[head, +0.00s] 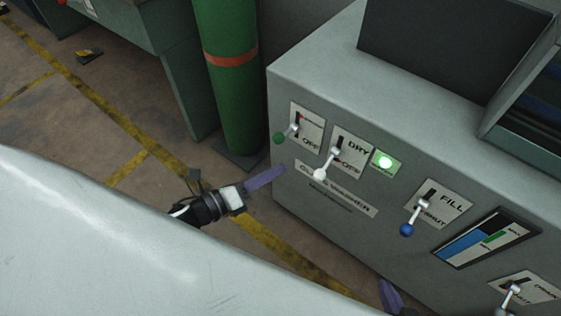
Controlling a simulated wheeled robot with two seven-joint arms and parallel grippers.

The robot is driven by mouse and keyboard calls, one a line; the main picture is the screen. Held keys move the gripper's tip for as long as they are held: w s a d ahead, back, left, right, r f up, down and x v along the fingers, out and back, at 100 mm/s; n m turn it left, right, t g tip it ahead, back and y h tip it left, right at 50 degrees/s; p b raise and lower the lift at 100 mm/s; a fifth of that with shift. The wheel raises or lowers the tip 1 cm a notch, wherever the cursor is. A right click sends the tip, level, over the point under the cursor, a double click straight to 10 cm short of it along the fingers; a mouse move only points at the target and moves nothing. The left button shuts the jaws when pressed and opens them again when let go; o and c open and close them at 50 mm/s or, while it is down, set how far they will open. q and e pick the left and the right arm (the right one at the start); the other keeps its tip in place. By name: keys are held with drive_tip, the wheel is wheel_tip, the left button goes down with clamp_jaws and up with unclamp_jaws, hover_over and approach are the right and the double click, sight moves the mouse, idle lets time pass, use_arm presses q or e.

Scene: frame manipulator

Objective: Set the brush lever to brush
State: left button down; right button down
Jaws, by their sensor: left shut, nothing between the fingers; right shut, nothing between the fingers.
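The leftmost lever, with a green knob (279,138), sticks out of the front of a grey machine. Its label plate (308,128) shows OFF at the lower part; the upper word is not readable, so I cannot confirm it is the brush lever. Its knob points down and left. My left gripper (279,172), with purple fingers, is shut and empty, a little below the green knob and apart from it in the picture. My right gripper (387,287) shows only as a purple tip at the bottom edge, shut; the rest is hidden.
To the right are a white-knobbed lever (320,174) marked DRY and OFF, a lit green lamp (385,162), a blue-knobbed FILL lever (407,229), a level gauge (487,238) and another lever (510,296). A green post (226,85) stands behind left.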

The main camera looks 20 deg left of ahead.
use_arm(q)
drive_tip(key=v, duration=0.5)
drive_tip(key=shift+s+a+r, duration=0.15)
drive_tip(key=shift+a+r, duration=0.05)
drive_tip(key=shift+r, duration=0.2)
use_arm(e)
drive_tip(key=shift+s, duration=0.1)
use_arm(q)
drive_tip(key=s+d+f+n+g+y+p, duration=0.1)
drive_tip(key=s+n, duration=0.4)
drive_tip(key=n, duration=0.9)
drive_tip(key=s+d+f+n+g+y+p, duration=0.1)
drive_tip(key=s+d+f+n+g+y, duration=0.3)
drive_tip(key=n, duration=1)
drive_tip(key=shift+s+d+f+n+g+p, duration=0.3)
drive_tip(key=shift+s+d+f+g, duration=0.2)
drive_tip(key=shift+s+d, duration=0.15)
use_arm(e)
drive_tip(key=shift+s+d+r, duration=0.2)
drive_tip(key=shift+d+r, duration=0.15)
drive_tip(key=shift+r, duration=0.3)
